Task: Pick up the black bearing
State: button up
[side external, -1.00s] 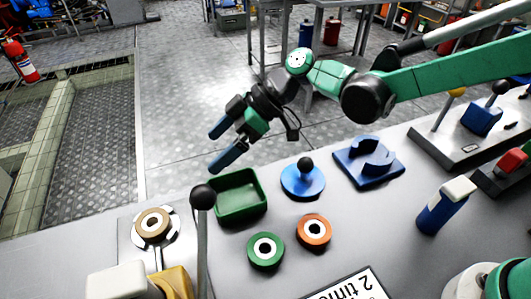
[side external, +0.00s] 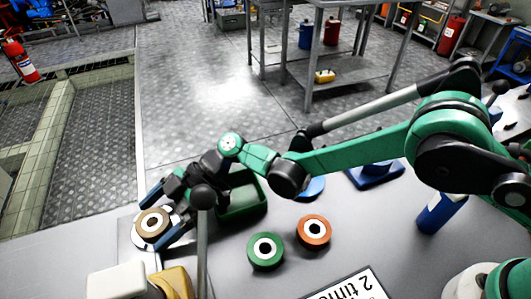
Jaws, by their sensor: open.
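No ring that is plainly black shows. A tan-brown ring bearing (side external: 152,222) with a white centre sits on a round white-and-black holder at the left of the table. My gripper (side external: 151,224) is open, its two blue fingers on either side of this ring, one at the upper left and one at the lower right. I cannot tell whether they touch it. A green ring (side external: 266,251) and an orange ring (side external: 313,231), both with white-and-black centres, lie on the table to the right.
A lever with a black ball knob (side external: 203,196) stands in front of my gripper's wrist. A green tray (side external: 242,205) is just right of it, partly hidden. A blue block (side external: 376,174) and a blue disc (side external: 311,187) are partly behind my arm.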

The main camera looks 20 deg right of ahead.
jog(key=shift+c, duration=0.2)
jog(key=c, duration=1.3)
jog(key=shift+o, duration=0.2)
jog(key=shift+r, duration=0.1)
